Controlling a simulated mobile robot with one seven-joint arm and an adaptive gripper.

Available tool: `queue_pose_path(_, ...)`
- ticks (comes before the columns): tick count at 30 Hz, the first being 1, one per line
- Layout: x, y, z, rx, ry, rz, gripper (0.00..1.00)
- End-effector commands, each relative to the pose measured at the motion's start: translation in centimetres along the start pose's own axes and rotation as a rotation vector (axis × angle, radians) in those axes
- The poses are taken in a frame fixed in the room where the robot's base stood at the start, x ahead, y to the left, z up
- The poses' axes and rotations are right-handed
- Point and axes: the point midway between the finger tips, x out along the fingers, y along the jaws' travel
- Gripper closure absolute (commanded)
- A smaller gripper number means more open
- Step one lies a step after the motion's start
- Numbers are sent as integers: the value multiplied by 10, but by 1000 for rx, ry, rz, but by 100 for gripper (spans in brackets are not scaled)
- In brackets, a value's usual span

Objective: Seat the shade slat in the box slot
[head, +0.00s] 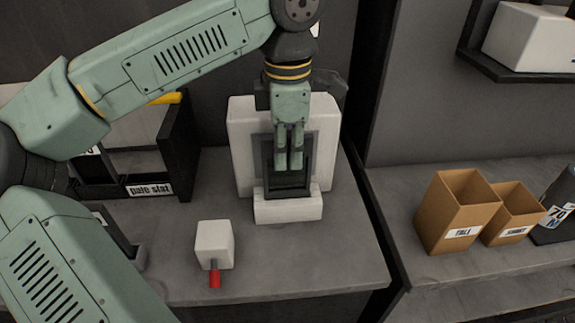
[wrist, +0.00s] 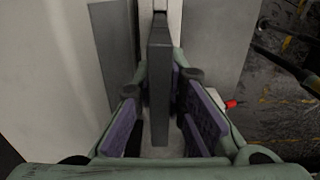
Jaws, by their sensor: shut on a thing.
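My gripper (head: 288,160) points down in front of the white box (head: 243,125) at the back of the bench. It is shut on a dark grey shade slat (head: 267,165). In the wrist view the slat (wrist: 159,85) runs edge-on between the purple finger pads. In the head view the slat stands upright before the box's grey face, its lower end at the white front ledge (head: 288,209).
A white block with a red-tipped rod (head: 214,240) stands on the bench in front of the box. A black rack labelled "pale slat" (head: 178,155) is at left. Brown bins marked TALL (head: 450,215) and SHORT (head: 510,215) stand on the right bench, beyond a dark gap.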

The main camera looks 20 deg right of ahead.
Motion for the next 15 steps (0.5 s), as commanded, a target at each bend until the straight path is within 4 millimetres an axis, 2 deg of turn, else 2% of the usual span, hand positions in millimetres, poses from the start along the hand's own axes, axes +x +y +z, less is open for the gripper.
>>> queue_pose_path(1,16,0,0,0,0,-1,100)
queue_pose_path(4,29,0,0,0,-1,-1,100)
queue_pose_path(15,31,0,0,0,-1,0,100)
